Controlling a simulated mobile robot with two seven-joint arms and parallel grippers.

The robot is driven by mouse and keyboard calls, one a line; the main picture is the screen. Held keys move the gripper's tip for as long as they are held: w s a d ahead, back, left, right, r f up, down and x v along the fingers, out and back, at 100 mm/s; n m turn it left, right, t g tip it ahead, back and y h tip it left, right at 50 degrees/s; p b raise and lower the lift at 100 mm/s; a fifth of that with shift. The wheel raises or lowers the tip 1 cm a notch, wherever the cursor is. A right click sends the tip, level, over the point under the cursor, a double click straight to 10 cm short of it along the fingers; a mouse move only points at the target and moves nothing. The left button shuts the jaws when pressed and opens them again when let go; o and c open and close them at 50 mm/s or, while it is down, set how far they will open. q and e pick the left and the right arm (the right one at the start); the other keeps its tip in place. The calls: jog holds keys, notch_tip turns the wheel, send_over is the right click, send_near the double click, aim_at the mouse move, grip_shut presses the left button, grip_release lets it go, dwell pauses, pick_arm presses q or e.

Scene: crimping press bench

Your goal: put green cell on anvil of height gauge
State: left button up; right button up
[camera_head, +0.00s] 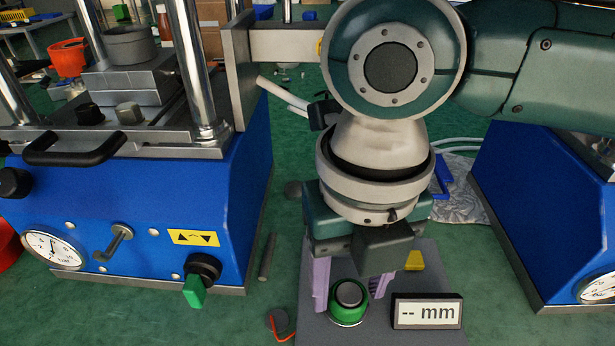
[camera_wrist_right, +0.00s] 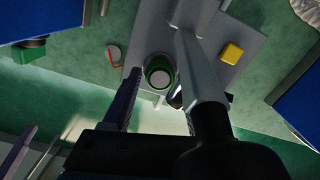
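The green cell (camera_head: 348,299), with a silver top, stands upright at the front of the grey base plate of the height gauge (camera_head: 312,322). A thin pale rim shows under the cell. The gauge's display reads "-- mm" (camera_head: 427,313). My right gripper (camera_head: 349,290) points down with its purple fingers spread, one to each side of the cell and seemingly clear of it. In the right wrist view the cell (camera_wrist_right: 159,72) lies just beyond the left finger's tip; a grey post (camera_wrist_right: 202,75) covers the other side.
A blue press (camera_head: 140,215) with a pressure gauge and green knob stands left; another blue press (camera_head: 545,210) stands right. A yellow block (camera_head: 414,261) lies on the plate. A small disc with a red wire (camera_head: 277,320) and a rod (camera_head: 267,257) lie left of it.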

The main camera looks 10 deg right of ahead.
aim_at(348, 291)
jog(key=shift+o, duration=1)
jog(key=shift+r, duration=0.2)
notch_tip(348, 291, up, 11)
jog(key=p, duration=0.3)
jog(key=s+a+f+m+y, duration=0.2)
jog(key=s+a+m+y, duration=0.15)
jog(key=a+m, duration=0.3)
jog(key=s+d+f+m+t+h, duration=0.1)
jog(key=s+d+f+m, duration=0.2)
jog(key=d+m, duration=0.5)
jog(key=s+d+f+m+t+h, duration=0.2)
jog(key=s+d+m, duration=0.3)
jog(key=m, duration=1.4)
jog(key=d+f, duration=0.1)
jog(key=d, duration=0.2)
jog(key=shift+s+m+t, duration=0.3)
jog(key=shift+s+m, duration=0.05)
